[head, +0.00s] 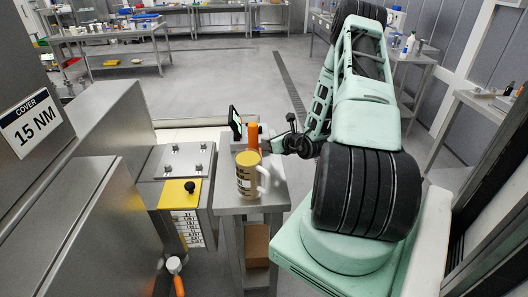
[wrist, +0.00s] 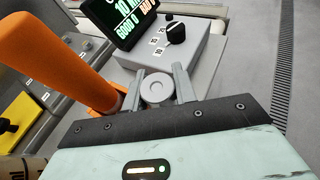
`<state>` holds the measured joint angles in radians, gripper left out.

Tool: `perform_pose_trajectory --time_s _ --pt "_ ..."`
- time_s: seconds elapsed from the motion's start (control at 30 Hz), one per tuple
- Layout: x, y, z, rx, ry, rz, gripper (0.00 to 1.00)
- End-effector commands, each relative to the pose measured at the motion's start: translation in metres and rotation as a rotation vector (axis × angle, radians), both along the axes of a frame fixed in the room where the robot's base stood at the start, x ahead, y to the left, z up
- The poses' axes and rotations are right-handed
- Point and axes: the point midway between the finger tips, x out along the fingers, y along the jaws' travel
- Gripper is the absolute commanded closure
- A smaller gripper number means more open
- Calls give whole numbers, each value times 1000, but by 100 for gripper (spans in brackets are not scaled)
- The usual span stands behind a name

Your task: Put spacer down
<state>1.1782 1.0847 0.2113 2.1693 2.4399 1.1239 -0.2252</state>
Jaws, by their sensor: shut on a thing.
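The spacer (wrist: 156,91) is a small light grey disc with a round centre hole or recess, seen in the wrist view. My gripper (wrist: 158,88) is shut on it, one grey finger on each side. The spacer is just in front of a grey box (wrist: 178,47) with a black knob and a lit display. I cannot tell whether the spacer touches the surface below. In the head view my gripper (head: 274,146) is low over the small steel stand (head: 228,198), right of an orange handle (head: 253,136). The spacer cannot be made out there.
The orange handle (wrist: 62,58) rises close to the left of my fingers. A yellow-topped mug (head: 247,182) stands nearer on the stand. A steel machine with a cover plate (head: 178,161) is to the left. Open floor (head: 215,80) lies beyond.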

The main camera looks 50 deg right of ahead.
Motion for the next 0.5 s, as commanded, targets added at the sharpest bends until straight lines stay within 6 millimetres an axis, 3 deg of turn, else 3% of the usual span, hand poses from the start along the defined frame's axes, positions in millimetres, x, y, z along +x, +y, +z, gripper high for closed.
perform_pose_trajectory --time_s 0.5 --pt "0 0 -54 0 0 0 97"
